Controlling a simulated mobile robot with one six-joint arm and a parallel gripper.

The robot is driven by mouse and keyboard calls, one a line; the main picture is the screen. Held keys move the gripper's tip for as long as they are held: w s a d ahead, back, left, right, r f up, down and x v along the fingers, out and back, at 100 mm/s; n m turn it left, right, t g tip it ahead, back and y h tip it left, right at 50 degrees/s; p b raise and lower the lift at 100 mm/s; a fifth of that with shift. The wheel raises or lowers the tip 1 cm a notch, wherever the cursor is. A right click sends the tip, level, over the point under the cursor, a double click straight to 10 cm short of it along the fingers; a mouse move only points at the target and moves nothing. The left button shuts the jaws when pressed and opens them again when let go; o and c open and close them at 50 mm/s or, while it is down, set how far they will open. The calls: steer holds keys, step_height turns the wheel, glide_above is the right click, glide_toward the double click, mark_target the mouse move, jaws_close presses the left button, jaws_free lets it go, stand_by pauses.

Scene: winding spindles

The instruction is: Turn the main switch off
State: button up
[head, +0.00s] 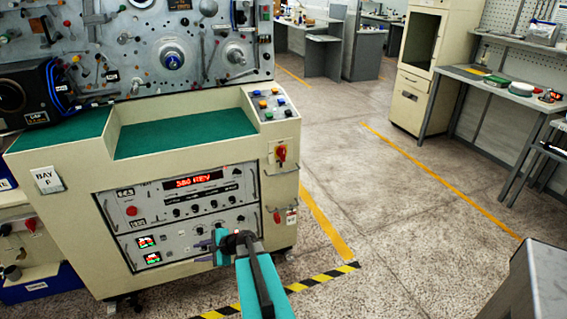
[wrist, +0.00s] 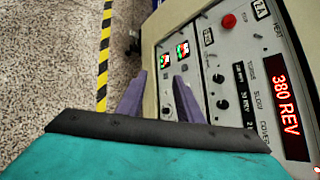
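The likely main switch (head: 281,153) is a red rotary handle on a yellow plate, on the narrow right end of the cream winding machine. Its handle looks about upright; any position marks are too small to read. My gripper (head: 207,243) is low in front of the machine's lower control panel, below and left of the switch. Its two purple fingers (wrist: 160,92) are apart and empty in the wrist view. The wrist view faces the panel and floor; the switch is not in it.
The control panel (head: 180,213) has knobs, a red button and a lit "380 REV" display (wrist: 285,106). A small red-handled fitting (head: 277,216) sits below the switch. Black-yellow floor tape (head: 325,277) runs in front. The floor right of the machine is clear; a grey cabinet (head: 535,285) stands front right.

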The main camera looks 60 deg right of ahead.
steer(key=s+d+r+m+t+h+b, duration=0.1)
steer(key=d+r+m+t+h+b, duration=0.3)
steer(key=d, duration=1)
steer(key=m+h+b, duration=0.1)
steer(key=m+h, duration=0.8)
steer(key=m, duration=0.6)
glide_toward(284, 154)
steer(key=v, duration=0.5)
steer(key=shift+w+a+r, duration=0.1)
steer(key=shift+w, duration=0.2)
steer(key=shift+w, duration=0.15)
steer(key=shift+p+x, duration=0.8)
steer(key=shift+x, duration=6)
steer(key=shift+c, duration=0.2)
